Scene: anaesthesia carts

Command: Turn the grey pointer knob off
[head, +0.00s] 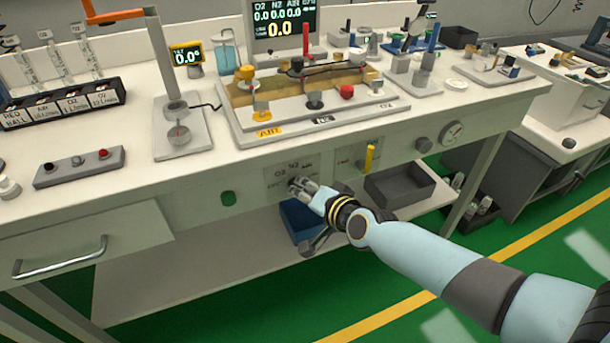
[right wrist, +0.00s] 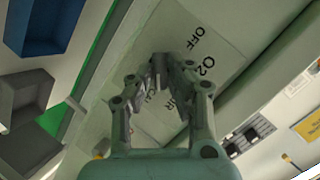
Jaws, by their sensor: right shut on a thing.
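My right gripper (head: 299,186) reaches the front panel of the white workbench from the lower right. In the right wrist view, the fingers (right wrist: 161,68) are closed together over this plate (right wrist: 222,48), where OFF, O2 and AIR can be read. The fingers are shut on the grey pointer knob, which they hide almost wholly. I cannot tell which marking its pointer faces. My left gripper is not in view.
A blue bin (head: 297,221) and a grey tray (head: 400,189) lie below. The bench top (head: 225,162) above carries several devices.

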